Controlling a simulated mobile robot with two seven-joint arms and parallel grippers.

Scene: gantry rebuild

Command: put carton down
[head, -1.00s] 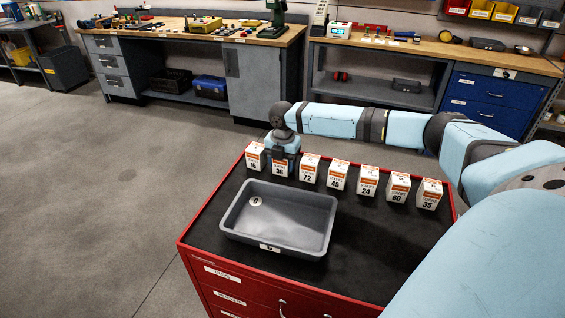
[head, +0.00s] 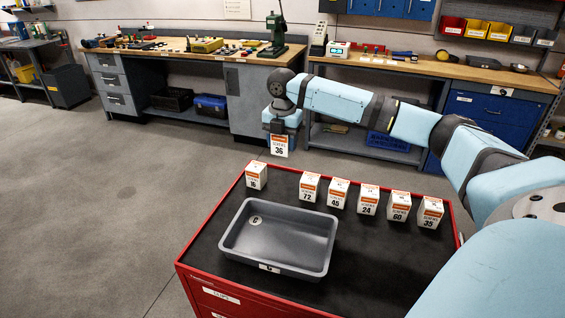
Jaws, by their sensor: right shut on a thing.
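My right gripper (head: 280,131) is shut on the white and orange carton marked 36 (head: 279,146). It holds the carton upright in the air, above the level of the other cartons, near the far edge of the red cabinet (head: 190,240). The gripper's fingers are mostly hidden behind the carton. A grey tray marked C (head: 240,241) sits on the cabinet's black top, nearer than the carton. My left gripper is not in view.
A carton marked 16 (head: 256,176) stands left of a gap in the row. Cartons marked 72 (head: 309,187), 45 (head: 338,194) and several more stand to the right. The black top (head: 360,255) is clear right of the tray. Workbenches (head: 180,52) stand behind.

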